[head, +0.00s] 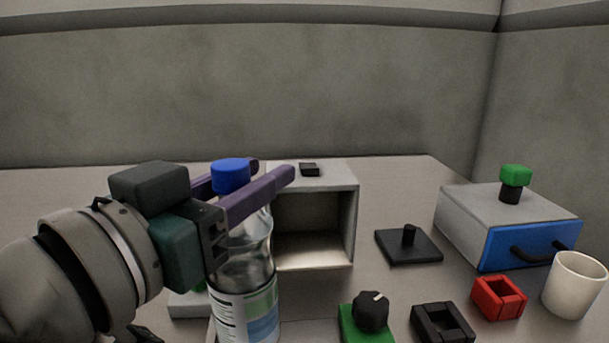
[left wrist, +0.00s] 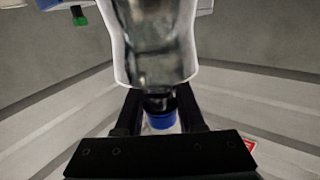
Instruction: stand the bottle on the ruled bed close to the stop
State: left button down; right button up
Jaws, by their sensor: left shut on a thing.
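The bottle (head: 243,285) is clear, with a blue cap (head: 231,174) and a white and blue label. It stands upright in the head view, lower centre-left. My left gripper (head: 268,170), with purple fingers, is shut around its neck below the cap. The left wrist view shows the bottle (left wrist: 153,45) between the fingers (left wrist: 160,108), cap towards the palm. The bottle's base is cut off by the frame edge, so I cannot tell what it touches. A pale slab (head: 186,307) shows behind it, mostly hidden; I cannot make out rulings or a stop. My right gripper is not in view.
A grey open-fronted box (head: 346,215) stands just behind the bottle. To the right are a black plate with a peg (head: 405,250), a green-based knob (head: 370,312), black (head: 442,325) and red (head: 498,298) holders, a blue-fronted drawer box (head: 470,225) and a white cup (head: 574,285).

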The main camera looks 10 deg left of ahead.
pick_arm(q)
jog(key=shift+f, duration=0.1)
jog(key=c, duration=0.5)
grip_release()
jog(key=v, duration=1.2)
